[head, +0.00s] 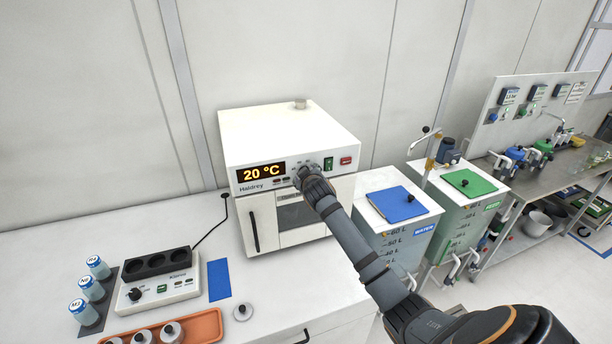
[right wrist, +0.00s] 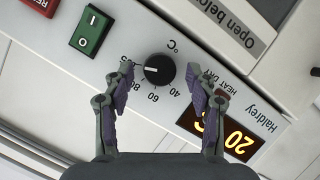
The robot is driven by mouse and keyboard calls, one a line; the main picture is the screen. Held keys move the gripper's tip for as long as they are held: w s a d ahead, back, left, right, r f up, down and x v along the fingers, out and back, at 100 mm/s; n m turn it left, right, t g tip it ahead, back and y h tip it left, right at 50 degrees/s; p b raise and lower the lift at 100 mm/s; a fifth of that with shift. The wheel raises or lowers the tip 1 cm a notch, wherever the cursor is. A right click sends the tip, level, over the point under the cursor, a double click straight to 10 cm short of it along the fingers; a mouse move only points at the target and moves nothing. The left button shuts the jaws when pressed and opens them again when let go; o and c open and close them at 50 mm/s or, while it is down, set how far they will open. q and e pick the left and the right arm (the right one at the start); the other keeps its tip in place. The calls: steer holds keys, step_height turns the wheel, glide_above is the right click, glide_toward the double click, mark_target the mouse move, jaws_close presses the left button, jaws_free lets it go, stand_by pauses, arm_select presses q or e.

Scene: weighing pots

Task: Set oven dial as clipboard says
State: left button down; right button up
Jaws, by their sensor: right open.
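The white Haldrey oven (head: 285,140) stands on the bench, its display (head: 263,173) reading 20 °C. In the right wrist view its round black dial (right wrist: 159,69) sits on the panel among numbers including 40, 60 and 80. The dial's white mark points left in that view, on the side of the higher numbers; the exact value is hard to read. My right gripper (right wrist: 161,82) is open, its fingers on either side of the dial, with gaps visible. In the head view the right gripper (head: 309,175) hides the dial. No readable clipboard shows. My left gripper is out of view.
Near the dial are a green switch (head: 328,163) and a red switch (head: 346,160). A small black-topped device (head: 158,287), vials (head: 98,267) and an orange tray (head: 205,326) are at the left. A flat blue rectangle (head: 219,280) lies on the bench. Tanks stand right of the oven.

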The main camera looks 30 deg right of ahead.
steer(key=v, duration=1.2)
